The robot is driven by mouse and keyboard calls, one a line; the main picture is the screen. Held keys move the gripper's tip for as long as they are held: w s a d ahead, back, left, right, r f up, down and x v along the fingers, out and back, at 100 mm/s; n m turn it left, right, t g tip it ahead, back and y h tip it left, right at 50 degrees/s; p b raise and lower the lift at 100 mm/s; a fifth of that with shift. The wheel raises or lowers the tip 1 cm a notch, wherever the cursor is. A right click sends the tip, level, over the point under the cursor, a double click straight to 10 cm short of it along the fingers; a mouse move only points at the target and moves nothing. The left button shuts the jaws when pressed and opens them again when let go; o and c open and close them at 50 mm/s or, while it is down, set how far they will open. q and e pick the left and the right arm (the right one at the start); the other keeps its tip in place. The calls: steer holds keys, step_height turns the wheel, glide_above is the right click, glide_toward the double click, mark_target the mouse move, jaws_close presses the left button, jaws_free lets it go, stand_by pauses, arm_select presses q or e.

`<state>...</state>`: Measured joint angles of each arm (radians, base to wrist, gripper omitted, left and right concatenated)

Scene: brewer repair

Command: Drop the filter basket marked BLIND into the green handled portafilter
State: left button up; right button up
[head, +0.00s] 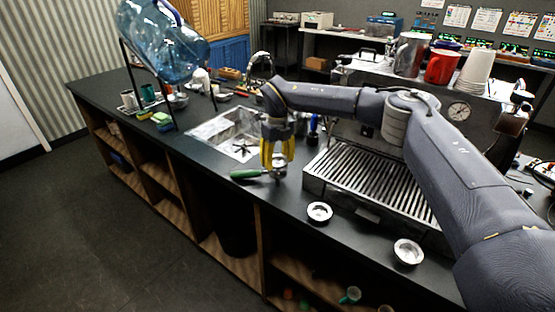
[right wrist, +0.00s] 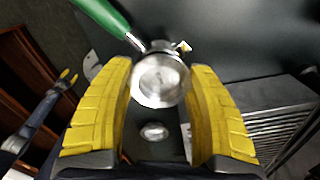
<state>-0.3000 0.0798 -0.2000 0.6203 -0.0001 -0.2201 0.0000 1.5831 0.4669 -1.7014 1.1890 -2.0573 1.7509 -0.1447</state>
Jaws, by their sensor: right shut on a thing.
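The green-handled portafilter (head: 250,174) lies on the black counter near the sink, handle pointing left. In the right wrist view its green handle (right wrist: 103,17) runs to the upper left. My right gripper (head: 277,165) is right at the portafilter's head. Its yellow fingers (right wrist: 161,70) are shut on a round metal filter basket (right wrist: 160,82), which overlaps the portafilter head; I cannot tell whether it is seated inside. No marking is readable. Two other round metal baskets lie on the counter, a nearer one (head: 408,252) and another (head: 319,212). My left gripper (right wrist: 68,77) shows small in the right wrist view.
A steel sink (head: 232,132) lies behind the portafilter. The espresso machine's slatted drip tray (head: 365,185) stands to the right. A large blue water bottle (head: 162,42) sits on a stand at the left. The counter's front edge is close to the green handle.

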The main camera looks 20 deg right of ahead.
steer(key=shift+f, duration=0.75)
stand_by(0.8)
steer(key=o, duration=1.5)
steer(key=shift+o, duration=0.2)
steer(key=shift+r, duration=0.15)
steer(key=shift+r, duration=3.35)
